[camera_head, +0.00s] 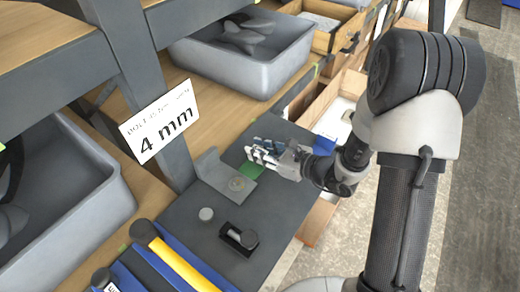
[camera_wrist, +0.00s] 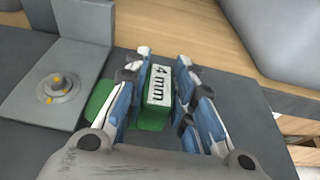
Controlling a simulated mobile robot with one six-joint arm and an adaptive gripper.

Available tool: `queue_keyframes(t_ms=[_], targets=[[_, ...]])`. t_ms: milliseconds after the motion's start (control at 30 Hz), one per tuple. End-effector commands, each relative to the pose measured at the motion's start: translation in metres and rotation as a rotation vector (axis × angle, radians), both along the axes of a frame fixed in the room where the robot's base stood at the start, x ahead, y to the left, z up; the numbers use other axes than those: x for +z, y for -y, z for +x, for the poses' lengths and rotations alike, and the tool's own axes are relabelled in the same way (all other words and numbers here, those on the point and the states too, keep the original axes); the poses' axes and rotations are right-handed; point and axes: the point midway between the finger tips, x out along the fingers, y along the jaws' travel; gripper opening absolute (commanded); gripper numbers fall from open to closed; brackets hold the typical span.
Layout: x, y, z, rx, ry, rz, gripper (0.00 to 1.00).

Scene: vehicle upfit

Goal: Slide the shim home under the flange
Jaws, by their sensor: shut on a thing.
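The green shim (camera_head: 251,170) lies flat on the dark grey bench plate. In the wrist view its upright green block (camera_wrist: 160,88) bears a white "4 mm" label. My gripper (camera_head: 262,153) is shut on that block, with one blue finger on each side; it also shows in the wrist view (camera_wrist: 162,62). The flange (camera_wrist: 38,98) is the flat foot of a grey angle bracket, with a bolt through it marked in yellow. The shim's left edge is close beside the flange's right edge. I cannot tell whether any of it is underneath. A finger hides part of the shim.
A white "4 mm" sign (camera_head: 160,122) hangs on the grey post behind the bracket. A round grey disc (camera_head: 206,214) and a black clamp-like part (camera_head: 239,238) stand nearer the front. Grey bins (camera_head: 250,70) stand behind.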

Motion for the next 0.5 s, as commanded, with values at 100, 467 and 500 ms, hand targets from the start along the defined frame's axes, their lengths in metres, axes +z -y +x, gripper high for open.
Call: queue_keyframes(t_ms=[100, 467, 500], targets=[[-0.0014, -0.0023, -0.0033, 0.008, -0.006, 0.001, 0.26], [-0.0009, -0.0014, -0.0020, 0.005, -0.004, 0.001, 0.30], [-0.0009, -0.0013, -0.0019, 0.005, -0.004, 0.001, 0.30]])
